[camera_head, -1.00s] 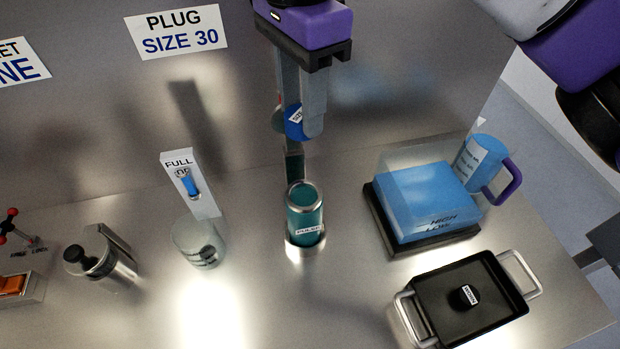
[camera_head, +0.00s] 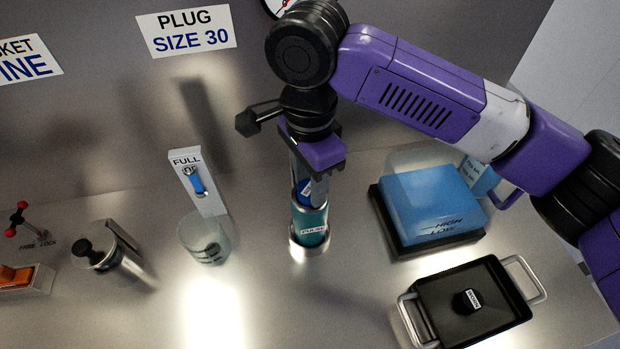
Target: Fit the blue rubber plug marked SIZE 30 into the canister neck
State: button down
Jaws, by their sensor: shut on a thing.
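My gripper (camera_head: 308,193) points down over the teal canister (camera_head: 309,229), with its fingertips at the canister's neck. It is shut on the blue plug (camera_head: 304,186), which shows between the fingers right at the mouth of the canister. The fingers hide part of the plug and of the neck, so I cannot tell how deep the plug sits. The canister stands upright in a round metal seat in the bench. A sign (camera_head: 188,30) on the back panel reads PLUG SIZE 30.
Right of the canister is a blue block (camera_head: 432,203) on a black base, with a blue mug (camera_head: 479,178) behind. A black tray (camera_head: 450,312) with metal handles lies at front right. Left stand a glass beaker (camera_head: 204,240), the FULL gauge (camera_head: 198,182) and a metal cylinder (camera_head: 105,250).

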jog(key=shift+f, duration=0.15)
jog(key=c, duration=0.9)
grip_release()
notch_tip(320, 180, up, 12)
jog(key=shift+r+b, duration=0.15)
jog(key=shift+b, duration=0.2)
